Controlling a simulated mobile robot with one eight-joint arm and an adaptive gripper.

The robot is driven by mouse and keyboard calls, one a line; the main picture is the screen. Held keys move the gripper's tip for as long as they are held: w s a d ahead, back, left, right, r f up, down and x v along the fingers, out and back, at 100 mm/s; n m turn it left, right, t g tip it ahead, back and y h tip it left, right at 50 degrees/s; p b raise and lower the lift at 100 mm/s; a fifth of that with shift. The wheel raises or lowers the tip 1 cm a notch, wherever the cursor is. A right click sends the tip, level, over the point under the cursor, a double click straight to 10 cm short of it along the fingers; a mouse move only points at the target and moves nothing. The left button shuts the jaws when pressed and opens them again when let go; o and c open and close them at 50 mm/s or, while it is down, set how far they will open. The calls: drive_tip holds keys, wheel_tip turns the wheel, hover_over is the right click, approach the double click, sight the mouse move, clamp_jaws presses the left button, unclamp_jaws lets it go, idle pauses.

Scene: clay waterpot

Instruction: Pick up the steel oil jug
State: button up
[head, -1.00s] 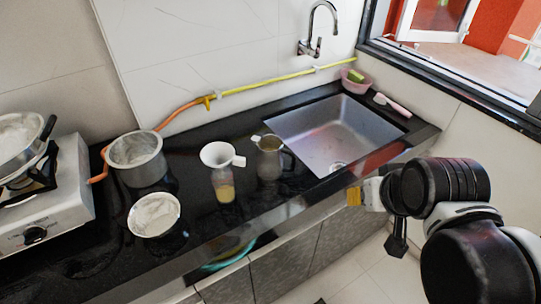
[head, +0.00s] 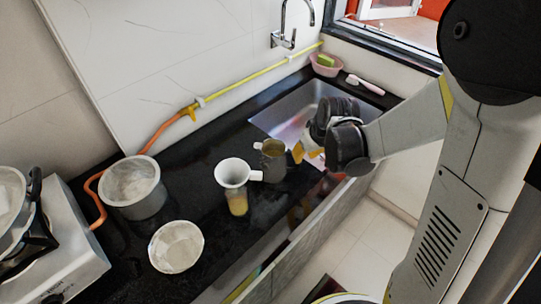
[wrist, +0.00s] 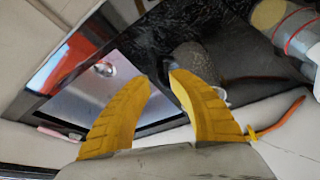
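The steel oil jug (head: 271,162) stands upright on the black counter, just left of the sink. It is grey with a brownish rim, a handle on its right and a pale spout on its left. My gripper (head: 298,153) is close to the right of the jug, at the sink's front left edge. In the wrist view my yellow fingers (wrist: 158,82) are open with nothing between them. A grey cylinder, apparently the jug (wrist: 192,58), shows beyond the right fingertip. I cannot tell whether it is touched.
A white cup (head: 232,173) sits on a glass of amber liquid left of the jug. A white bowl (head: 176,247) and a metal pot (head: 133,187) stand farther left. The sink (head: 290,112) lies behind my gripper. A yellow hose (head: 240,88) runs along the wall.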

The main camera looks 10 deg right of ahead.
sight(298, 167)
drive_tip(key=b+x, duration=0.1)
drive_tip(key=x, duration=0.3)
drive_tip(key=b+x, duration=0.2)
drive_tip(key=x, duration=0.1)
drive_tip(key=shift+w+a+f, duration=0.15)
drive_tip(key=shift+w+f, duration=0.1)
drive_tip(key=shift+w, duration=0.1)
drive_tip(key=shift+r, duration=0.1)
clamp_jaws()
